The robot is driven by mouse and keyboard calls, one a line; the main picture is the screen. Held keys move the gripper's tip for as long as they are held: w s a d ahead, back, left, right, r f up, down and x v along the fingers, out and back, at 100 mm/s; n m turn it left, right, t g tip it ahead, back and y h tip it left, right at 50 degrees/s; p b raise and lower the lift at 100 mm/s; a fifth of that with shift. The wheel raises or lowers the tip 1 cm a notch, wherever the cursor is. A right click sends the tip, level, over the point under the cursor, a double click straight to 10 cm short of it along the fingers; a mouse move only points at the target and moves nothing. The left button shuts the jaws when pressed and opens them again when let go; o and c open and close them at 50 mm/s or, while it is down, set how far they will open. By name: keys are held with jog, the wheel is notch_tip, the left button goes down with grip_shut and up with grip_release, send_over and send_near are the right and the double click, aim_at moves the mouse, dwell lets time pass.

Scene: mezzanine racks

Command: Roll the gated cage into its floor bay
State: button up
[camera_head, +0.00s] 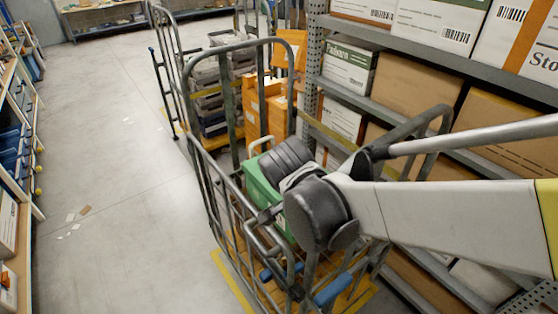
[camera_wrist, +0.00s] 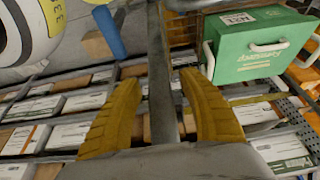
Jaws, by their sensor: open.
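The near cage (camera_head: 213,190) is a grey tubular metal cage standing upright beside the racks in the head view. A green case (camera_head: 258,183) with pale handles is inside it, and the case also shows in the wrist view (camera_wrist: 250,52). Yellow floor lines (camera_head: 232,278) show beside and below the cage; I cannot tell whether it stands fully inside them. My gripper (camera_wrist: 160,80) is open in the wrist view, its yellow fingers on either side of a grey metal bar (camera_wrist: 162,60). Contact is unclear. In the head view my arm hides the gripper and part of the cage.
A second cage (camera_head: 160,70) with grey crates and orange boxes stands behind. Racks (camera_head: 400,108) with cartons line the right side. A shelf unit (camera_head: 28,130) stands at the left. The floor (camera_head: 115,190) between is clear except for small scraps (camera_head: 72,215).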

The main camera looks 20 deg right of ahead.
jog(key=v, duration=1.2)
